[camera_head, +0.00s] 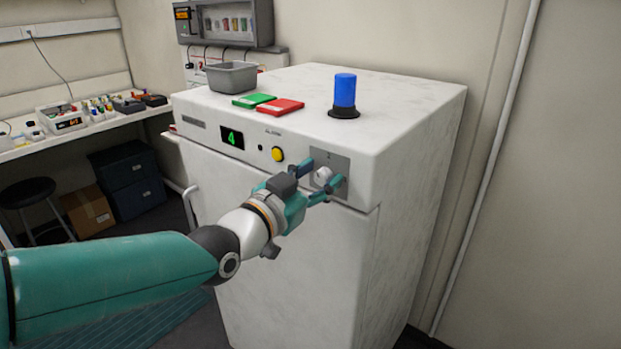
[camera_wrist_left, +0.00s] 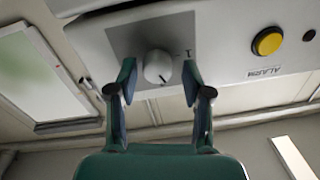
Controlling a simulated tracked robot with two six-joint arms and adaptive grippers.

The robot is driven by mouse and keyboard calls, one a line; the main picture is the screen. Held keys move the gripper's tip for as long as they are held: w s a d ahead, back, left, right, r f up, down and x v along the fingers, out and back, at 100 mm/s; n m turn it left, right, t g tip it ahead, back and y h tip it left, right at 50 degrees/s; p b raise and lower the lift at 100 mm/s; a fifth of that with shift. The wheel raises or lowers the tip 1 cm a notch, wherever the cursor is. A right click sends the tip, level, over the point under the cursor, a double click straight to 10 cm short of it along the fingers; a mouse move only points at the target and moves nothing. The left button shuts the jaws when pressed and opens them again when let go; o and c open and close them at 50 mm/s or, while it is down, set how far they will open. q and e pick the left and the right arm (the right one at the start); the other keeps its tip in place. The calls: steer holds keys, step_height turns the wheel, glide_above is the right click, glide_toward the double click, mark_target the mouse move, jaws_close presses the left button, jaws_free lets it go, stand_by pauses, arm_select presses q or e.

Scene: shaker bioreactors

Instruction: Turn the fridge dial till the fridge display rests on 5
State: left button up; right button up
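The white fridge (camera_head: 290,250) stands in the middle of the head view. Its display (camera_head: 232,137) shows a green 4. The fridge dial (camera_head: 322,176) is a white round knob on a grey plate at the right of the front panel. In the left wrist view the dial (camera_wrist_left: 157,67) has a dark pointer mark, and a "1" is printed beside it on the plate. My left gripper (camera_head: 322,180) is open, with one finger on each side of the dial. In the left wrist view the fingers (camera_wrist_left: 159,82) stand apart with gaps to the dial. My right gripper is not in view.
A yellow alarm button (camera_head: 277,154) sits left of the dial. On the fridge top are a blue cylinder (camera_head: 344,92), a red pad (camera_head: 281,107), a green pad (camera_head: 254,100) and a grey bin (camera_head: 231,76). A cluttered bench (camera_head: 20,150) is at the left.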

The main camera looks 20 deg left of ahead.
arm_select(q)
steer(key=shift+s+f, duration=0.1)
steer(key=shift+f, duration=0.15)
steer(key=v, duration=1.2)
